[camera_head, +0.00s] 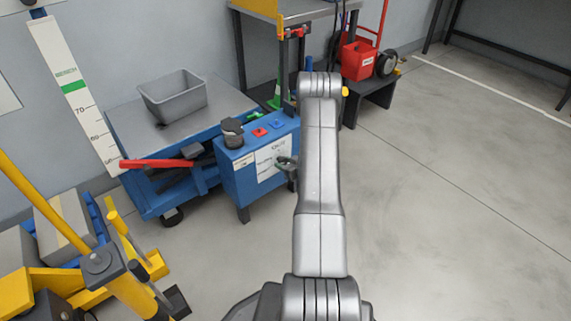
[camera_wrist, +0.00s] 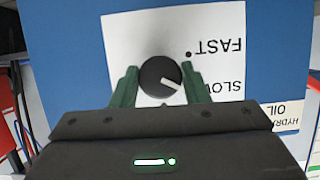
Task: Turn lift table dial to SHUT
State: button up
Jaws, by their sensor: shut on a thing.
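The dial (camera_wrist: 160,77) is a round black knob with a white pointer line, on a white label (camera_wrist: 120,40) on a blue panel. The label reads FAST and SLOW, upside down in the wrist view. The pointer line is toward the lower right, near SLOW. No SHUT mark shows; my gripper covers the label's lower part. My gripper (camera_wrist: 160,86) has its two green fingers on either side of the knob, shut on it. In the head view the blue control box (camera_head: 238,185) stands left of my arm, its label partly visible; the dial cannot be made out there.
The blue lift table (camera_head: 130,120) with a grey bin (camera_head: 175,97) stands left of the box, a red lever (camera_head: 158,163) at its front. Yellow equipment (camera_head: 120,285) is at the lower left. The floor to the right is clear.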

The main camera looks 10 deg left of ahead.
jog(key=m+g+y+p, duration=0.1)
jog(key=m+g+y, duration=0.1)
jog(key=m, duration=0.1)
jog(key=shift+d+m, duration=0.1)
jog(key=shift+m, duration=0.3)
jog(key=m+g+y, duration=0.1)
jog(key=m+y, duration=0.1)
jog(key=m, duration=0.2)
jog(key=shift+w+f+b, duration=0.1)
jog(key=shift+f+b, duration=0.05)
jog(key=shift+b, duration=0.2)
jog(key=shift+m, duration=0.3)
jog(key=o, duration=0.9)
jog(key=shift+o, duration=0.2)
jog(key=p+v, duration=0.3)
jog(key=v, duration=1)
jog(key=shift+d, duration=0.45)
